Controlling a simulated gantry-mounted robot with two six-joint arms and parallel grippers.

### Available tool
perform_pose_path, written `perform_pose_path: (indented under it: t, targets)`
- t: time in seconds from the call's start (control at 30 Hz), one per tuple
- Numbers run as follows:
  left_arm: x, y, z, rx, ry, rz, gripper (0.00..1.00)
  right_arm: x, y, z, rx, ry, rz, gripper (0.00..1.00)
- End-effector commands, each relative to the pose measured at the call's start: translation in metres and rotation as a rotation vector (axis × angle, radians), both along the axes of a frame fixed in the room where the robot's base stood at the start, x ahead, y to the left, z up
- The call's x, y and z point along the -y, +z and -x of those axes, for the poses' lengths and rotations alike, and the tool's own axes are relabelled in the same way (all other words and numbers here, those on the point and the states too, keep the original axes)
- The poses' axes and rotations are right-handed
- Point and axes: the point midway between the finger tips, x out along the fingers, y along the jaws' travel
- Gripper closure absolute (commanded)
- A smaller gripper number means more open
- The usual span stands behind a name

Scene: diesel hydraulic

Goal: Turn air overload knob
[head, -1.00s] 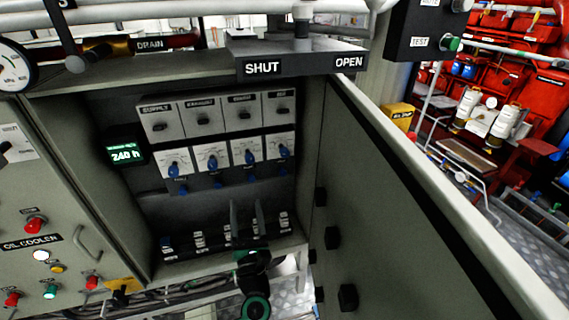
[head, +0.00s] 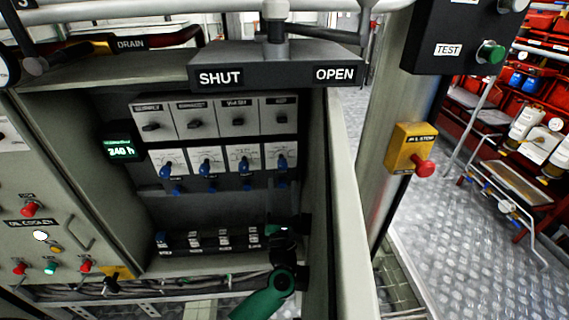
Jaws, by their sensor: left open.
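An open grey cabinet holds a top row of pale panels with black knobs (head: 195,125), each under a small label. Below is a row of white panels with blue-handled switches (head: 205,165). The labels are too small to read, so I cannot tell which one is the air overload knob. My left gripper (head: 284,226) is in the lower right of the cabinet, below the switches and beside the lower breaker row. It is open and touches no knob that I can see; its dark fingers blend into the background. My right gripper is not in view.
The open cabinet door (head: 343,200) stands close to the right of my left arm. A SHUT/OPEN box (head: 275,66) overhangs the cabinet top. A green display (head: 121,148) is at the left inside. A yellow stop box (head: 412,148) with a red button is on the post at right.

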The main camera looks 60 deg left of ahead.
Motion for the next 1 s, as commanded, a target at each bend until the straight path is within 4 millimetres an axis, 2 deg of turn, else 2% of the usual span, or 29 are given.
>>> perform_pose_path:
  t: [0.1, 0.3, 0.47, 0.7, 1.0]
  targets:
    - [-0.025, 0.012, -0.011, 0.002, 0.004, 0.000, 0.34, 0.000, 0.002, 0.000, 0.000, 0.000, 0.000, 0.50]
    - [-0.055, 0.025, -0.028, 0.001, 0.002, 0.000, 0.34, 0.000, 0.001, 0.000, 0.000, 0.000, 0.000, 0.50]
    - [-0.065, 0.029, -0.033, -0.001, -0.001, 0.000, 0.34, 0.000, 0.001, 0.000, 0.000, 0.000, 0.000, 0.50]
    - [-0.065, 0.029, -0.033, 0.000, -0.001, 0.000, 0.34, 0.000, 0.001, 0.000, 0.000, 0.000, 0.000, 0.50]
    - [-0.065, 0.029, -0.033, 0.000, -0.001, 0.000, 0.88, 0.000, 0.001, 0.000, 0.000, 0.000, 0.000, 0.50]
